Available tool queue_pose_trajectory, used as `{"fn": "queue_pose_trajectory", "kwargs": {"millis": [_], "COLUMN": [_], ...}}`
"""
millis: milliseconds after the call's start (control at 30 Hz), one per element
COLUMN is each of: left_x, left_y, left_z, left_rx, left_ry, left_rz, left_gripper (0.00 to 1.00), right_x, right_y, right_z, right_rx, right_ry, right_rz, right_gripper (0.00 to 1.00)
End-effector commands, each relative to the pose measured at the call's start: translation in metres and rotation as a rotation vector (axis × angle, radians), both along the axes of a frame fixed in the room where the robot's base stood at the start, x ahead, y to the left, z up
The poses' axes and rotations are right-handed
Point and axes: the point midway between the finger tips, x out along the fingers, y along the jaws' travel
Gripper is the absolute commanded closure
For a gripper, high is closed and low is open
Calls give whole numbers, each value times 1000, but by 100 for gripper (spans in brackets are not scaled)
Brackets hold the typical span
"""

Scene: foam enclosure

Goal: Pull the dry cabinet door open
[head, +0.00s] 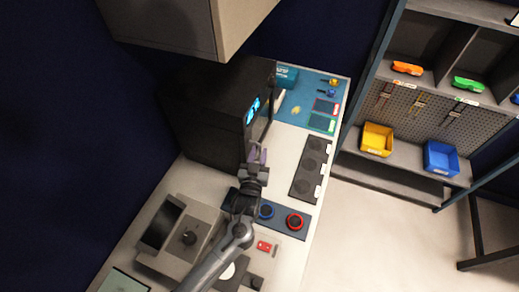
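The dry cabinet (205,120) is a black box on the light bench, left of centre in the head view. Its front faces right and carries a lit blue display (252,110). A dark upright edge stands along that front; whether the door is shut or slightly ajar cannot be told. My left gripper (257,153) is at the lower near corner of the cabinet front, its fingers pointing towards the far end of the bench. The fingers are small and dark, so their gap and any contact with the door are unclear. My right gripper is out of view.
A grey box (190,25) hangs above the cabinet. A grey device (180,235) stands nearer. A shelf rack (410,160) with bins stands right across open floor.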

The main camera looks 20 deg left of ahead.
Motion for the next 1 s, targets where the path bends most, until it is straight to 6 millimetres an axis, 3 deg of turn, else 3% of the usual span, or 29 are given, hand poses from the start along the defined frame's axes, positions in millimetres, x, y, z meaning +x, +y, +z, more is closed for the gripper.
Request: {"fn": "queue_pose_trajectory", "kwargs": {"millis": [200,567,767,1000], "left_x": [17,20,20,20], "left_y": [3,4,4,4], "left_z": [0,0,0,0], "left_rx": [0,-1,0,0], "left_ry": [1,0,0,0], "left_rz": [0,0,0,0], "left_gripper": [71,71,100,100], "right_x": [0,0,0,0], "right_y": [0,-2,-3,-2], "right_z": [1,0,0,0], "right_rx": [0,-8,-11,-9], "right_ry": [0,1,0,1], "right_rz": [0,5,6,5], "right_gripper": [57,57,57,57]}}
